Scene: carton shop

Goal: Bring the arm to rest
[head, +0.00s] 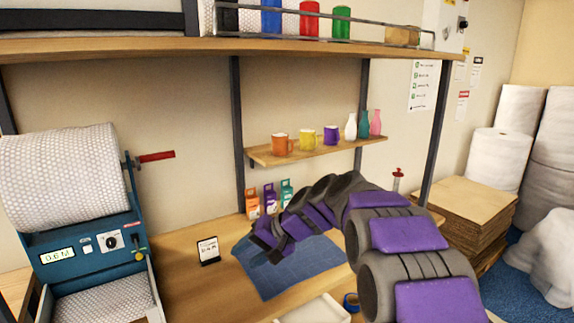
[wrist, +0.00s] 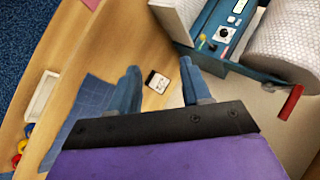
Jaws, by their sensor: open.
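My arm, grey with purple panels, reaches from the lower right over the wooden bench (head: 190,255) in the head view. My gripper (head: 262,248) is above the blue mat (head: 295,270), at its upper left part. In the wrist view my gripper (wrist: 160,80) has its two blue fingers spread apart with nothing between them. A small white card on a dark stand (head: 208,250) stands on the bench left of the mat. The card also shows beyond the fingertips in the wrist view (wrist: 158,82).
A blue bubble-wrap machine (head: 90,245) with a red handle stands at the left. A small shelf (head: 320,150) holds mugs and vases. Small boxes (head: 270,197) stand at the back. A white tray (head: 318,310) lies at the front edge. Stacked cardboard (head: 470,205) and wrap rolls stand right.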

